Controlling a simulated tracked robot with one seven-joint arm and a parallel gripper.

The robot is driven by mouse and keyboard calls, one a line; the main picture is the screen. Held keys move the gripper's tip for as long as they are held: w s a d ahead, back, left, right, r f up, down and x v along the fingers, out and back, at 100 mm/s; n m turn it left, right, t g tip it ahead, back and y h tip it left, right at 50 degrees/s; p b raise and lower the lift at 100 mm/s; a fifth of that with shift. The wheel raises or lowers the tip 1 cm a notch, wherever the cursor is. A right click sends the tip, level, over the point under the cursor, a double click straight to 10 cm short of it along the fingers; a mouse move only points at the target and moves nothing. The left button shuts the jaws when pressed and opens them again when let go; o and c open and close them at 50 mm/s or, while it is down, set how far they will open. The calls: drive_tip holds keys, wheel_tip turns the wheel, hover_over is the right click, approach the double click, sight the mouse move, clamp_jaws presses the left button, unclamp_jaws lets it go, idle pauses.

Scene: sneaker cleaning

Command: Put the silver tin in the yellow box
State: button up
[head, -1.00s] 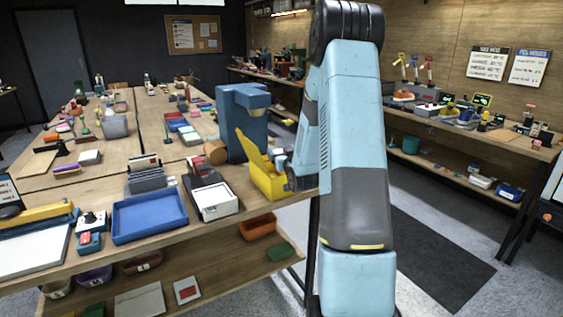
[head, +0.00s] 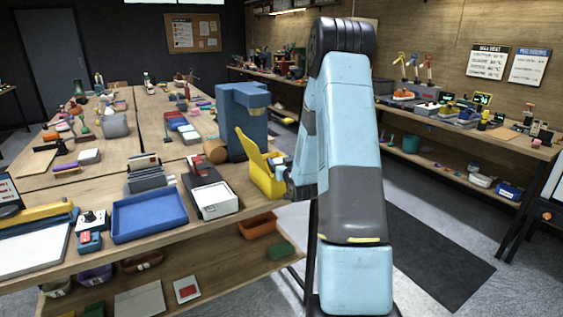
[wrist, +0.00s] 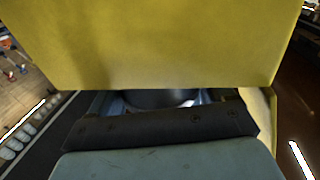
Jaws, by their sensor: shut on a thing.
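The yellow box (head: 264,181) stands at the near right edge of the workbench in the head view, with its lid raised. A broad yellow panel of it fills the top of the wrist view (wrist: 150,45), very close to the camera. My gripper (head: 290,180) is at the right side of the box, partly hidden by my arm. In the wrist view my gripper (wrist: 158,103) is shut on a rounded grey metallic thing, apparently the silver tin (wrist: 158,97). Only a thin strip of it shows below the yellow panel. I cannot tell whether it is inside the box.
A blue machine (head: 243,120) stands just behind the box, with a brown cylinder (head: 215,151) beside it. A white tray (head: 215,200) and a blue tray (head: 149,215) lie to the left. An orange bin (head: 258,226) sits on the shelf below. Open floor lies right.

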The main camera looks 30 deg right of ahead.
drive_tip(key=shift+f, duration=0.1)
drive_tip(key=o, duration=1)
